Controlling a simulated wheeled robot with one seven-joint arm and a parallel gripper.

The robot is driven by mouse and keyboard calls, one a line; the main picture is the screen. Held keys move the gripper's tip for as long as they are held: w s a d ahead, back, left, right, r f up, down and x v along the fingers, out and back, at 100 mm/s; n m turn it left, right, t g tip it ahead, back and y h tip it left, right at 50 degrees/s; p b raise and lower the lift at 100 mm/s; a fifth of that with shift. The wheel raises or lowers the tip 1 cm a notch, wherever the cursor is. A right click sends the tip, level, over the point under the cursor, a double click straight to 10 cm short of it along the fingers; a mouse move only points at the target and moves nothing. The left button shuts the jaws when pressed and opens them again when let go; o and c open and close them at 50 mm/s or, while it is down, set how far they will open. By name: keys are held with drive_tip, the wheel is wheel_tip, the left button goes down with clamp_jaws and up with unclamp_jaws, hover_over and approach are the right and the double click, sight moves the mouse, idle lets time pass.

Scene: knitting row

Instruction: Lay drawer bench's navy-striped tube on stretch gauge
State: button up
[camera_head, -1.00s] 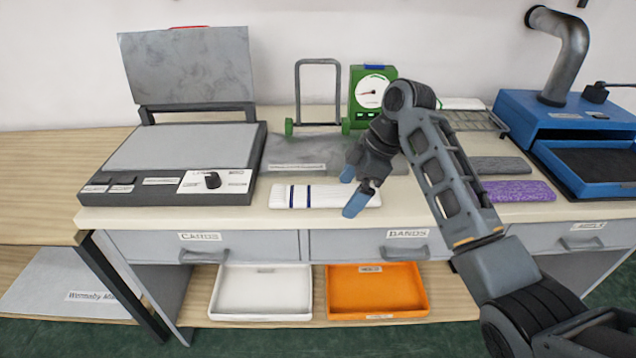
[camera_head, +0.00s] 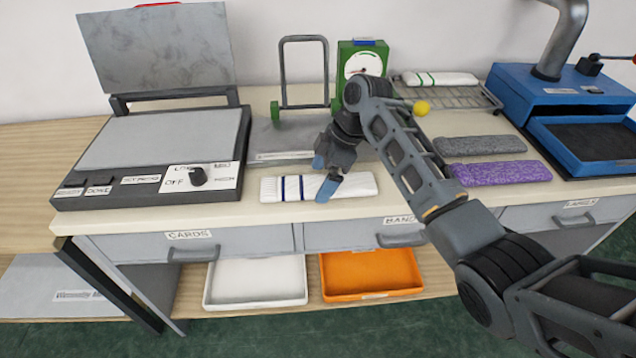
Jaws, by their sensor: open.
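The navy-striped white tube (camera_head: 274,189) lies flat near the front edge of the drawer bench (camera_head: 120,224), with its navy bands toward its left end. My gripper (camera_head: 322,178) is open, with blue fingertips, over the middle of the tube. One fingertip shows in front of the tube and the other toward its back; I cannot tell whether they touch it. The stretch gauge, a green dial (camera_head: 362,60) with a grey frame and grey plate (camera_head: 285,135), stands behind the tube. My arm covers part of its right side.
A press with a raised lid (camera_head: 160,55) stands at the left. Grey (camera_head: 480,146) and purple (camera_head: 505,173) tubes lie at the right. A green-striped tube (camera_head: 440,79) rests on a wire rack (camera_head: 455,97). A blue machine (camera_head: 560,95) stands far right. White and orange trays sit below.

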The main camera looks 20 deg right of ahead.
drive_tip(key=shift+a+f, duration=0.2)
drive_tip(key=shift+f, duration=0.25)
drive_tip(key=c, duration=1)
